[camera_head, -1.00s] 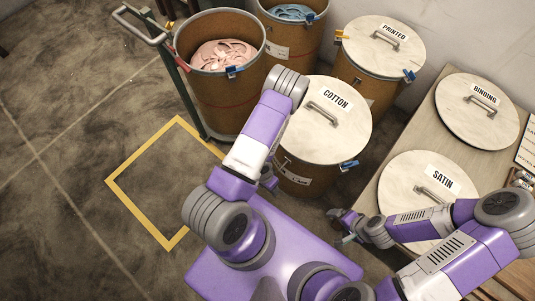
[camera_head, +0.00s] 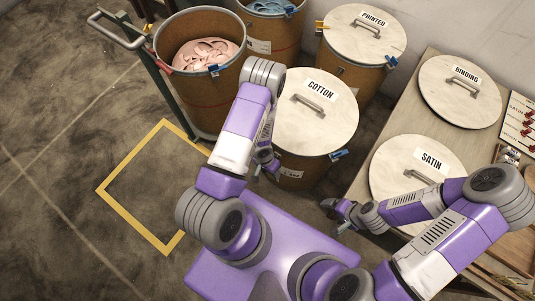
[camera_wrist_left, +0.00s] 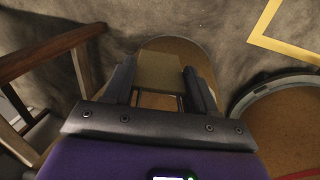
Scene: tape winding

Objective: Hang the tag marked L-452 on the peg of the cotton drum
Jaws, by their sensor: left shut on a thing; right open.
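The cotton drum is a brown drum with a pale lid (camera_head: 315,120) marked COTTON, centre of the head view. My left gripper (camera_head: 266,163) is low at the drum's front left side, its fingers small and partly hidden by my arm. In the left wrist view my left gripper (camera_wrist_left: 160,88) is shut on a flat tan piece (camera_wrist_left: 160,70), seemingly the tag; no lettering shows on it. I cannot make out the drum's peg, nor whether the piece touches the drum. My right gripper (camera_head: 338,210) is open and empty, right of the cotton drum.
An open drum with pink material (camera_head: 208,55) stands left, beside a green cart with a handle (camera_head: 118,28). The PRINTED drum (camera_head: 364,35) is behind. The yellow floor square (camera_head: 130,217) is empty.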

